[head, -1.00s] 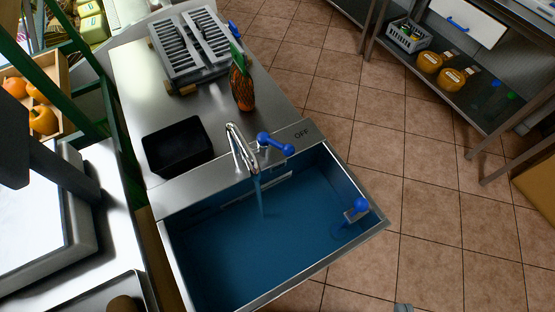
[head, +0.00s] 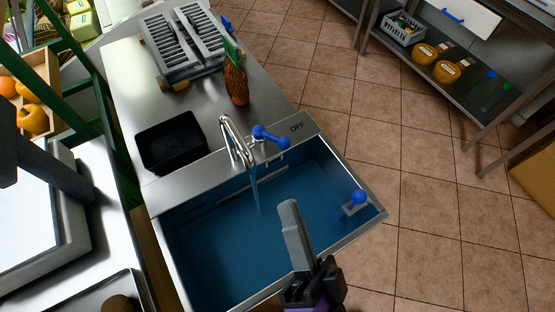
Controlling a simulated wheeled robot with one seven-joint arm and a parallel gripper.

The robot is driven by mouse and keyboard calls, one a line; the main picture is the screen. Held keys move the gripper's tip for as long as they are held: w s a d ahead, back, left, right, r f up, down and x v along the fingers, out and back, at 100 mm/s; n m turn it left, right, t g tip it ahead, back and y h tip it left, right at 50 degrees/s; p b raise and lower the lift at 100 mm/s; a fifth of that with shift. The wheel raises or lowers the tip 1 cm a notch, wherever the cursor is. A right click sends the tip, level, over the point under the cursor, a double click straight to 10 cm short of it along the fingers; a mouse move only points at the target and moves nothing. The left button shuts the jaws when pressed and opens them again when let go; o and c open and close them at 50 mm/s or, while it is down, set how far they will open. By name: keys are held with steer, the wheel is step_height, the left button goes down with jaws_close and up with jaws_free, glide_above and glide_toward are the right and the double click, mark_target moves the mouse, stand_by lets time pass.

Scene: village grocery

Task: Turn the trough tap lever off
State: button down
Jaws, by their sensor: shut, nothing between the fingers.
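The trough (head: 172,258) is a steel basin with a blue inside, holding water. Its chrome tap (head: 233,140) stands at the back rim, and a stream of water (head: 255,192) falls from the spout. The blue tap lever (head: 269,136) points right from the tap, toward the word OFF (head: 297,127) on the rim but short of it. My gripper (head: 290,208) is shut and empty, over the front right part of the trough. It is apart from the lever, which lies up and a little left of it in the picture.
A second blue knob (head: 358,197) is at the trough's right wall. Tiled floor (head: 430,200) is clear to the right.

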steer(key=w+a+r+m+t+h, duration=0.1)
steer(key=w+a+m+t+h, duration=0.2)
steer(key=a+m, duration=0.7)
steer(key=m+g+h+p, duration=0.3)
steer(key=m+g+h, duration=0.65)
steer(key=m, duration=1.35)
glide_toward(271, 137)
steer(key=w+d+f+t+h, duration=0.1)
steer(key=w+d+f, duration=0.2)
steer(key=d, duration=0.1)
steer(key=shift+w+d+f+t, duration=0.1)
steer(key=shift+d+t, duration=0.1)
steer(key=shift+t, duration=0.05)
steer(key=shift+w+d+y, duration=0.15)
steer(key=shift+d+y, duration=0.05)
steer(key=shift+y, duration=0.05)
